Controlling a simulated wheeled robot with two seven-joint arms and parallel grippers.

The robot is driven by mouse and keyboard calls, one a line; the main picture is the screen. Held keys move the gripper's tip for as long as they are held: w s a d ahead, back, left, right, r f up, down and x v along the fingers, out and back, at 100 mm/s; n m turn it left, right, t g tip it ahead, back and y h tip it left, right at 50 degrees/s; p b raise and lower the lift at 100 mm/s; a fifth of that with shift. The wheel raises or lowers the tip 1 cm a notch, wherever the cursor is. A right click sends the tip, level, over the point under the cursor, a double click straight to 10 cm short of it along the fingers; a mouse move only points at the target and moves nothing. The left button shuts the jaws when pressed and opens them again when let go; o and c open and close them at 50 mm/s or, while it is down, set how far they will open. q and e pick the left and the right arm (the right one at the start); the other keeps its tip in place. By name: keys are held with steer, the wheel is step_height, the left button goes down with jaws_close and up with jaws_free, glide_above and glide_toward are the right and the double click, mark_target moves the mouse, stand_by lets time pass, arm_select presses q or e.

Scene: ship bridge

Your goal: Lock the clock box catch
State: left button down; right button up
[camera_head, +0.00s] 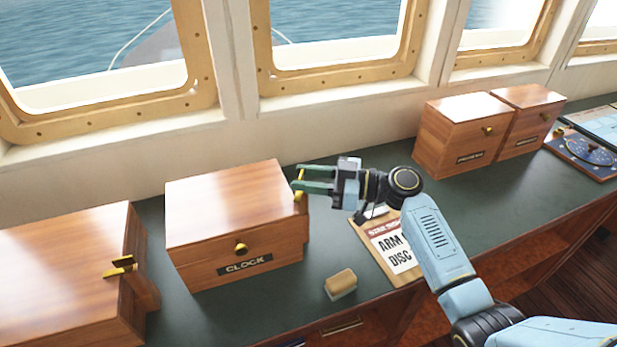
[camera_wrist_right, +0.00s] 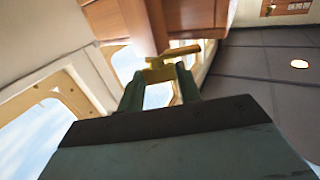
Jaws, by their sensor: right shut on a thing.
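The clock box (camera_head: 222,208) is a closed wooden box with a dark CLOCK label (camera_head: 245,264) and a brass knob (camera_head: 240,249) on its front. A brass catch (camera_head: 298,192) sits on its right side, near the top. My right gripper (camera_head: 300,181) comes from the right, its green fingers at the catch. In the right wrist view the fingertips are shut on the brass catch (camera_wrist_right: 160,71), with the box's wooden side (camera_wrist_right: 127,22) beyond. The fingers partly hide the catch, and whether it is locked cannot be told. My left gripper is not in view.
Another wooden box (camera_head: 65,270) with a brass catch (camera_head: 120,267) stands at the left. A sponge-like block (camera_head: 340,283) and a clipboard (camera_head: 390,245) lie right of the clock box. Two closed boxes (camera_head: 465,125) stand at the back right. Windows line the back wall.

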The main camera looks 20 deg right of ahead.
steer(key=shift+m+t, duration=0.3)
steer(key=shift+t, duration=0.1)
steer(key=shift+s+a+m+t+h+b, duration=0.1)
steer(key=shift+m+t+h+b, duration=0.1)
steer(key=shift+m+t+h, duration=0.35)
steer(key=shift+s+a+m+t+h+b, duration=0.15)
steer(key=shift+m+t+h, duration=0.25)
steer(key=shift+t, duration=0.25)
steer(key=shift+m+t+h, duration=0.85)
steer(key=shift+t+h, duration=0.15)
steer(key=shift+h, duration=0.05)
steer(key=shift+s+r+m+t+h+p, duration=0.1)
steer(key=shift+m+t+h+p, duration=0.4)
steer(key=shift+h, duration=0.1)
steer(key=m+t+h+p, duration=0.1)
steer(key=h+p, duration=0.1)
steer(key=m+t+h+p, duration=0.1)
steer(key=m+h+p, duration=0.1)
steer(key=h+p, duration=0.1)
steer(key=m+t+h+p, duration=0.1)
steer(key=m+h+p, duration=0.1)
steer(key=shift+s+a+r+h, duration=0.1)
steer(key=shift+a+r+h, duration=0.05)
steer(key=shift+a+h, duration=0.25)
steer(key=shift+f+m+h+p, duration=0.2)
steer(key=shift+m+h+p, duration=0.8)
steer(key=shift+h+p, duration=0.25)
